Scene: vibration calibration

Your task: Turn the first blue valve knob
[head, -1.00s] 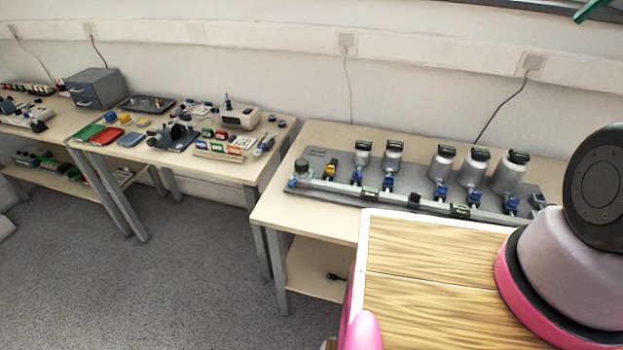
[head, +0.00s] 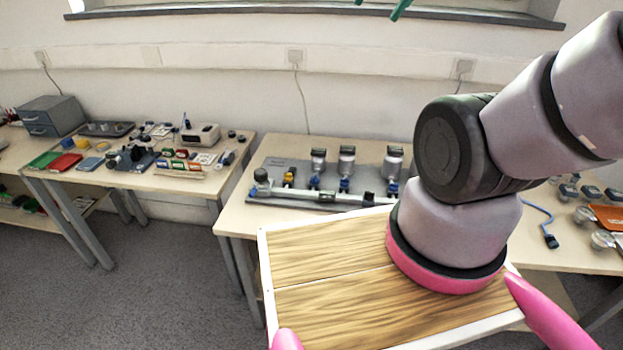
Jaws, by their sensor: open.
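Several blue valve knobs stand on a pipe on the grey board (head: 262,190) on the middle table. The leftmost clear blue valve knob (head: 315,183) sits below a silver canister. Another blue knob (head: 344,185) and a third blue knob (head: 392,188) stand to its right. My arm covers the right part of the board. My gripper (head: 381,8) shows only as two green fingertips at the top edge, apart and empty. It is high up and well away from the knobs; the rest of it is out of frame.
My wooden-topped base stands in front of the middle table (head: 237,217). The left table (head: 190,178) holds trays and small devices. A blue cable (head: 545,222) lies at right. Grey floor at lower left is clear.

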